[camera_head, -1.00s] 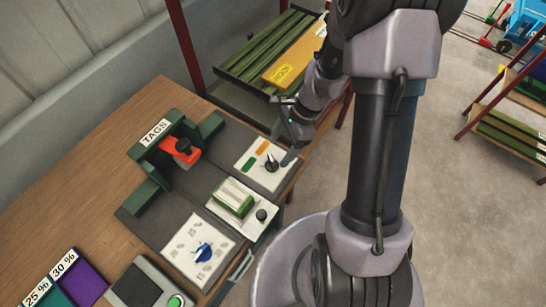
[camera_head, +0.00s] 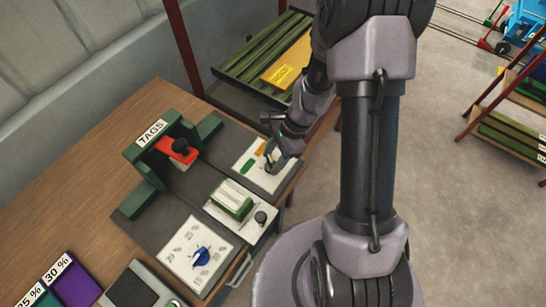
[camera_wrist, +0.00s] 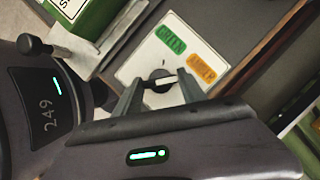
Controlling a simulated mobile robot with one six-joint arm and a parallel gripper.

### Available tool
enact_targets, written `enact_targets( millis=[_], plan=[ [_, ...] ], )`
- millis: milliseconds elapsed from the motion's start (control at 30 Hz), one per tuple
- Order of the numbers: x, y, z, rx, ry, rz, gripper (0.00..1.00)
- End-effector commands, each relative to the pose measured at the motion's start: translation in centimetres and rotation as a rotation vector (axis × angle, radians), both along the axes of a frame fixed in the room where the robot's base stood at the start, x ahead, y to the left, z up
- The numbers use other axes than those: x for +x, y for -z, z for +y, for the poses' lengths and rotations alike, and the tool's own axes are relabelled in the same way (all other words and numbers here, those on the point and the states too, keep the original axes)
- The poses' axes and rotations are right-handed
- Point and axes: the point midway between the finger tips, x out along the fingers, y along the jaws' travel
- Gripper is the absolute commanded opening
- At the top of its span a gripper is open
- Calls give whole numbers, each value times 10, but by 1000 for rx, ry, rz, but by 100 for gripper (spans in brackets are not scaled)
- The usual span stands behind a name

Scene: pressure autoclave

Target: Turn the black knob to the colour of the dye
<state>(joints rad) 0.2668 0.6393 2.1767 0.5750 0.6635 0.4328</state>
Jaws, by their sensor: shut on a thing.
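The black knob (camera_wrist: 158,76) sits on a white plate (camera_wrist: 137,66) that has a green patch marked GREEN (camera_wrist: 171,42) and an orange patch marked AMBER (camera_wrist: 201,69). My gripper (camera_wrist: 161,88) has a finger on each side of the knob and is shut on it. A pale bar shows on the knob between the fingers; which patch it points to is unclear. In the head view my gripper (camera_head: 270,160) covers most of the knob, while the plate (camera_head: 249,156) shows around it. I cannot tell which thing in view is the dye.
Left of the plate, a green block with a white label (camera_head: 232,199) sits beside a small black knob (camera_head: 260,217). A blue dial (camera_head: 202,257) is nearer the front.

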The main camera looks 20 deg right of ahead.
Motion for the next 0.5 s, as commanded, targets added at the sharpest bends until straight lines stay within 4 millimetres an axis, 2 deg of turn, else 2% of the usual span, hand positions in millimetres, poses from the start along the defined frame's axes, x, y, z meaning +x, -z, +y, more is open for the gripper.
enact_targets(
  millis=[267,500],
  plan=[
    [0,-1,0,0,-64,1,8],
    [1,-2,1,1,-238,1,8]
  ],
)
